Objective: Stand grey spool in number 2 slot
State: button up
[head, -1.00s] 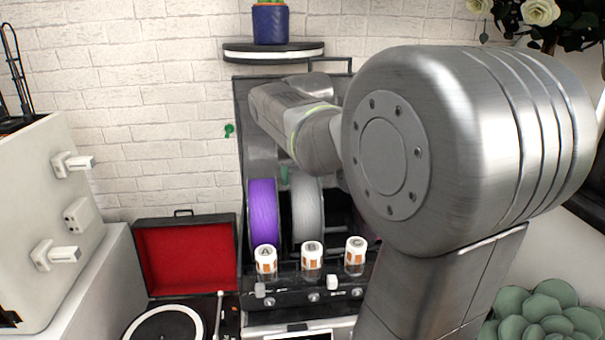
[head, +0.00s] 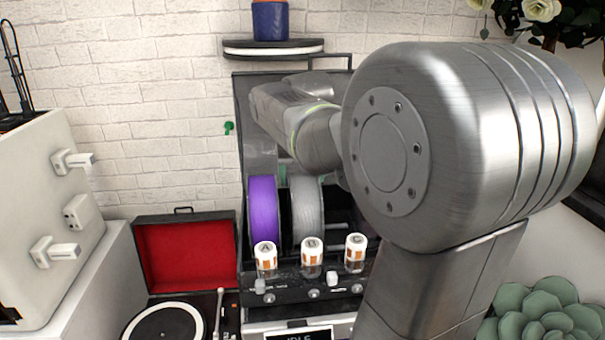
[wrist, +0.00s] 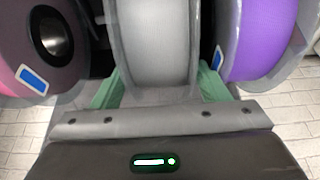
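The grey spool (head: 307,208) stands upright in the dark rack (head: 240,120), just right of the purple spool (head: 262,212) in the head view. In the wrist view the grey spool (wrist: 153,45) is between the two green fingers of my gripper (wrist: 157,85). The fingers lie close against both sides of the spool, and I see no clear gap. In the head view my arm hides most of the gripper and the rack's right part. I cannot read any slot number, and the spool's base is hidden.
A dark spool with a pink edge (wrist: 40,45) and the purple spool (wrist: 262,38) flank the grey one closely in the wrist view. Several white-capped jars (head: 312,252) stand before the rack. A shelf with a blue pot (head: 270,20) is above. A red-lined turntable (head: 185,255) is left.

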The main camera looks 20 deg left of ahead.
jog(key=shift+o, duration=1.2)
jog(key=shift+f, duration=0.15)
jog(key=v, duration=1.4)
jog(key=shift+w, duration=0.15)
jog(key=x, duration=1.1)
jog(key=shift+a+f, duration=0.1)
jog(key=shift+f, duration=0.3)
